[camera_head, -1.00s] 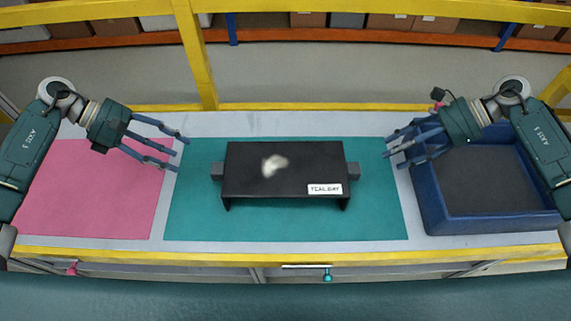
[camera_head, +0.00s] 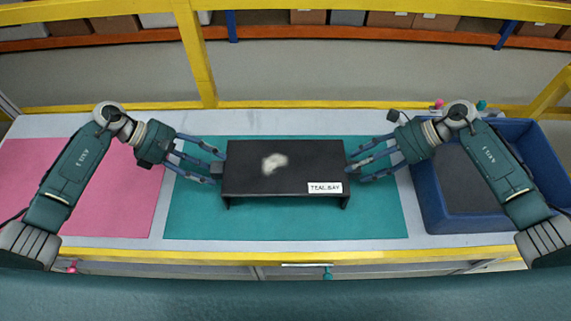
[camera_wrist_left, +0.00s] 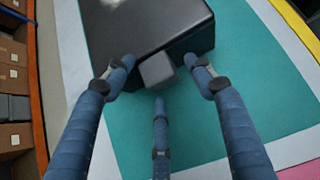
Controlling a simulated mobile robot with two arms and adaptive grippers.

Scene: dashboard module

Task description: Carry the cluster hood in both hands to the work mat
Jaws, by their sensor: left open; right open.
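The cluster hood (camera_head: 300,165) is a black box-like cover with a "TEAL BAY" label and a pale smudge on top. It stands on the teal mat (camera_head: 290,225). My left gripper (camera_head: 218,166) is open at the hood's left end, its fingers around the grey end block. The left wrist view shows this grey block (camera_wrist_left: 158,71) between the spread fingers (camera_wrist_left: 160,75), with the hood (camera_wrist_left: 140,25) beyond. My right gripper (camera_head: 352,165) is open at the hood's right end, its fingers covering most of the block there. A pink mat (camera_head: 70,190) lies at the left.
A blue bin (camera_head: 430,215) with a dark floor stands at the right of the table, partly behind my right arm. A yellow frame post (camera_head: 196,55) rises behind the table. The pink mat and the front of the teal mat are clear.

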